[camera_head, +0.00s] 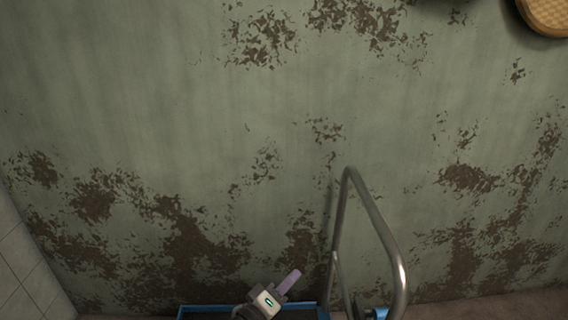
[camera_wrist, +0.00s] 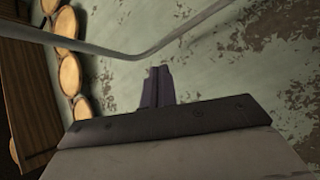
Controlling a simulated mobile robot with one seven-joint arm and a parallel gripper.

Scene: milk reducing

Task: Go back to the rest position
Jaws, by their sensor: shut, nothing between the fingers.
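My gripper (camera_head: 291,277) shows at the bottom of the head view, low in front of the peeling green wall. Its purple fingers are shut and point up and to the right. In the wrist view my gripper (camera_wrist: 157,76) is at the middle, with its dark purple fingers together and nothing held between them. The rest of my arm is mostly out of the head view.
A bent metal handle (camera_head: 398,262) rises right of my gripper, above a blue-edged platform (camera_head: 195,308). The wrist view shows a metal rail (camera_wrist: 108,53), round log slices (camera_wrist: 70,73) and brown planks (camera_wrist: 30,95). A tan round object (camera_head: 547,14) is at the upper right.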

